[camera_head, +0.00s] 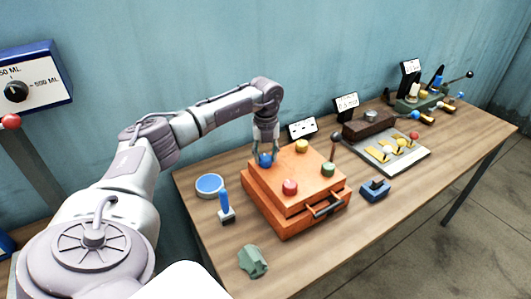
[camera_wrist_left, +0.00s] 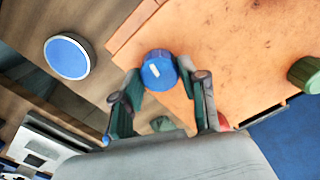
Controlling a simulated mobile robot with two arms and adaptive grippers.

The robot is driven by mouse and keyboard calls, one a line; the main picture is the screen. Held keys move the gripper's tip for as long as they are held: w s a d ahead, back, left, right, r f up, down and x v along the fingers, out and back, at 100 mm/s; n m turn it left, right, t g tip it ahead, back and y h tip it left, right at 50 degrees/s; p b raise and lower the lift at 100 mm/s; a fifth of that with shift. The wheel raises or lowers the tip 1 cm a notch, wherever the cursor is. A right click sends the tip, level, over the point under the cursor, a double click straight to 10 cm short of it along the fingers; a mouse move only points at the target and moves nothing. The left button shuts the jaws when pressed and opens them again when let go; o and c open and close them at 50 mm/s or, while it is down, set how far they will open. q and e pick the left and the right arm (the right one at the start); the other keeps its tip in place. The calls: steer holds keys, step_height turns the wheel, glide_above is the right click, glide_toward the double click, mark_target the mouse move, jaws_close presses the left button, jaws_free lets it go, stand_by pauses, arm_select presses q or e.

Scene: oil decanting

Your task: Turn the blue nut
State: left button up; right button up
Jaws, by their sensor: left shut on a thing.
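The blue nut (camera_head: 265,160) is on the top of an orange box (camera_head: 262,205), near its back left corner. In the left wrist view the blue nut (camera_wrist_left: 159,70) is round with a white mark on its top. My left gripper (camera_head: 265,153) points down over the nut. In the wrist view the fingers of my left gripper (camera_wrist_left: 165,92) stand on either side of the nut, shut on it. The lower part of the nut is partly hidden by the fingers. My right gripper is in neither view.
The box also bears a yellow nut (camera_head: 302,146), a red nut (camera_head: 290,187) and a green nut (camera_head: 328,170). A blue round pad (camera_head: 209,184) and a blue-handled stamp (camera_head: 225,208) lie left of it. A blue block (camera_head: 375,190) and a metal tray (camera_head: 388,160) stand to the right.

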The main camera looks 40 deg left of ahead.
mark_target(266, 157)
arm_select(q)
steer(key=shift+n, duration=1.2)
steer(key=shift+n+p, duration=0.3)
steer(key=o, duration=1.1)
steer(key=shift+o, duration=0.2)
steer(key=shift+r, duration=0.1)
step_height(266, 157, up, 12)
steer(key=shift+f, duration=0.2)
